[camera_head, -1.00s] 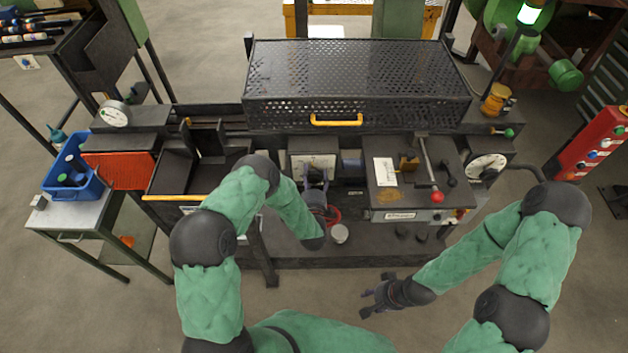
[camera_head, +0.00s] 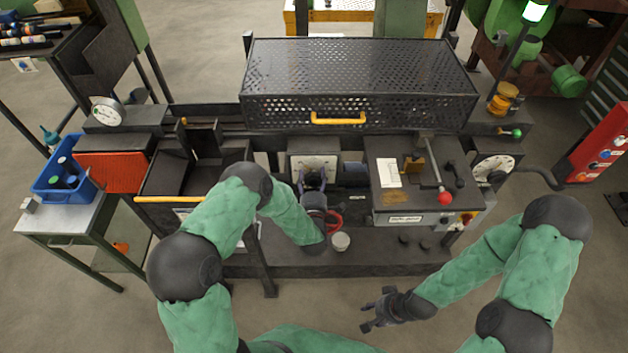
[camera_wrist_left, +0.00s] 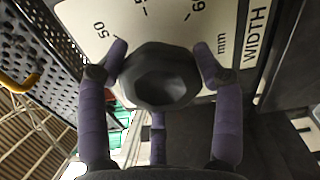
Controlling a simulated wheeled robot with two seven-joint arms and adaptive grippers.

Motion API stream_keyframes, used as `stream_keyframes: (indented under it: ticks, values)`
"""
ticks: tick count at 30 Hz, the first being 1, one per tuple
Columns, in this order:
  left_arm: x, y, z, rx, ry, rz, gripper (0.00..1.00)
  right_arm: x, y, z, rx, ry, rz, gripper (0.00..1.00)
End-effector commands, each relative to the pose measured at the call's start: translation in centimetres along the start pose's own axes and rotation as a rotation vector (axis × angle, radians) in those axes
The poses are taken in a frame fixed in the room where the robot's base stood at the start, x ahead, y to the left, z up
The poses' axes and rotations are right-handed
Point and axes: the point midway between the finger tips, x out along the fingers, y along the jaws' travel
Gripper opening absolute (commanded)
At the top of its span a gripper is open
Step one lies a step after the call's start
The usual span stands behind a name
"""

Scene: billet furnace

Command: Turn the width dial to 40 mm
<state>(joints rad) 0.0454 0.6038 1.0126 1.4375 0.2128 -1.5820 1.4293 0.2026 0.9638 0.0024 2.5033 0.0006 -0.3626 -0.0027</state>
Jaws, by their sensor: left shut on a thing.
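The width dial is a dark faceted knob (camera_wrist_left: 160,78) on a pale scale plate (camera_wrist_left: 180,25) in the left wrist view. The plate is marked "WIDTH" and "mm", with a 50 at the left and other numbers partly hidden. The knob covers part of the scale, and I cannot read its setting. My left gripper (camera_wrist_left: 162,62) has purple fingers on both sides of the knob and is shut on it. In the head view the left gripper (camera_head: 312,182) is at the plate (camera_head: 326,160). My right gripper (camera_head: 372,308) is open and empty, low in front of the machine.
A perforated guard (camera_head: 360,70) with a yellow handle (camera_head: 338,119) stands above the plate. To the right is a control box (camera_head: 388,203) with a red-knobbed lever (camera_head: 444,197). A red ring (camera_head: 335,220) and a pale cup (camera_head: 341,242) are near my left wrist.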

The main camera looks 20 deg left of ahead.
Motion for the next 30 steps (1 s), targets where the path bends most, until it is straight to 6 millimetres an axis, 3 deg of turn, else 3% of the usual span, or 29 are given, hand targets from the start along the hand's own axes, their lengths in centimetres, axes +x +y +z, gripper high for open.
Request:
stream_keyframes:
  ticks: [14,15,16,30]
  values:
    - [0.3,0.2,-0.6,-0.011,0.018,0.006,0.34,0.1,0.0,0.0,0.000,0.000,0.000,0.40]
    - [0.3,0.2,-0.6,-0.011,0.017,0.006,0.78,0.1,0.0,0.0,0.000,0.000,0.000,0.40]
    - [0.3,0.2,-0.6,-0.011,0.016,0.005,0.86,0.1,0.0,0.0,0.000,0.000,0.000,0.40]
    - [-0.6,-0.1,-0.2,-0.010,0.006,-0.002,0.88,0.1,0.0,0.0,0.000,0.000,0.000,0.40]
